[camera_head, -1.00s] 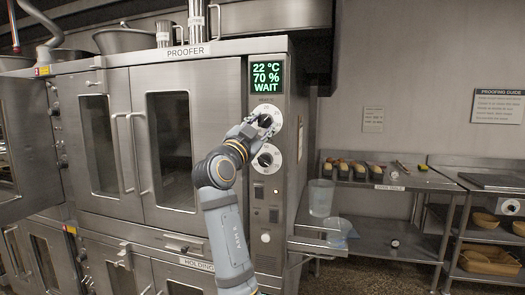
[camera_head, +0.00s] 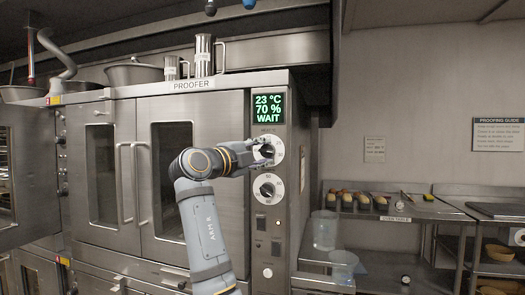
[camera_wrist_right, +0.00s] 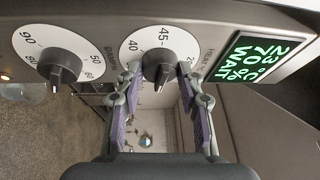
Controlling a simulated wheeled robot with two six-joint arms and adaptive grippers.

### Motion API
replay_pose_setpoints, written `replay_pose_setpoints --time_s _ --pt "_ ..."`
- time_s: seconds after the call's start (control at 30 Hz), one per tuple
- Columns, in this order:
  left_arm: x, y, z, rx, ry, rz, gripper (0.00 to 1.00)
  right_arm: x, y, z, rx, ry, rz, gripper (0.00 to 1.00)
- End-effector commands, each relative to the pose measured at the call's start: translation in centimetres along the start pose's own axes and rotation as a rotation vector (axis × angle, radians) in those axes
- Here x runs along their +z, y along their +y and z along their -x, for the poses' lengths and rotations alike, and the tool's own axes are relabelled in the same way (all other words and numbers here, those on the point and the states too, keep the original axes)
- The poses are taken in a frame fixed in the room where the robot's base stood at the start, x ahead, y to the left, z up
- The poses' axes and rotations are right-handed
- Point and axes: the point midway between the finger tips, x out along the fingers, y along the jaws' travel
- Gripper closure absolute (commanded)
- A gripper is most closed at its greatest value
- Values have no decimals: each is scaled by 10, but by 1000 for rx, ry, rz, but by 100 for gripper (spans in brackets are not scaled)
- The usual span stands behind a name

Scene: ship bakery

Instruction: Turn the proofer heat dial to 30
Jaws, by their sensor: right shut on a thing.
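The proofer (camera_head: 190,100) has a lit display (camera_head: 267,107) reading 23 °C, 70 % and WAIT. Below it is the heat dial (camera_head: 277,142), a white disc with a dark knob, partly covered by my right gripper (camera_head: 264,151). In the right wrist view the heat dial (camera_wrist_right: 185,43) shows 45 and 40. Its dark knob (camera_wrist_right: 160,68) is between the fingertips of my right gripper (camera_wrist_right: 161,75), which is shut on it. The exact setting is hard to read. My left gripper is out of view.
A second white dial (camera_head: 268,188), for humidity, sits just below the heat dial; it also shows in the right wrist view (camera_wrist_right: 60,55). To the right, a steel table (camera_head: 400,212) holds several loaves, with clear containers (camera_head: 325,230) near it. An open door (camera_head: 28,180) stands at left.

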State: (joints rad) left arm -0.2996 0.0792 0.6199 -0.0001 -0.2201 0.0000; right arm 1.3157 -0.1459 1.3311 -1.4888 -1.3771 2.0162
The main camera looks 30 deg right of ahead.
Motion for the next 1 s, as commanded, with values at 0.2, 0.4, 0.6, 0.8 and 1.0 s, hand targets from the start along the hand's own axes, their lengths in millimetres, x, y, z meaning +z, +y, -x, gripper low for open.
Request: replay_pose_setpoints --time_s 0.2,0.4,0.6,0.8,1.0 --pt "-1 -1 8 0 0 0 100 0 -1 0 49 10 -105 94" --pt "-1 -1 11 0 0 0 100 1 0 0 72 13 -159 94" --pt "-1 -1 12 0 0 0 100 1 1 0 82 14 -177 94" --pt "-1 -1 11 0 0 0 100 1 1 0 83 14 -178 94" --pt "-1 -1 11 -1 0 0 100 1 1 0 82 14 -177 56"
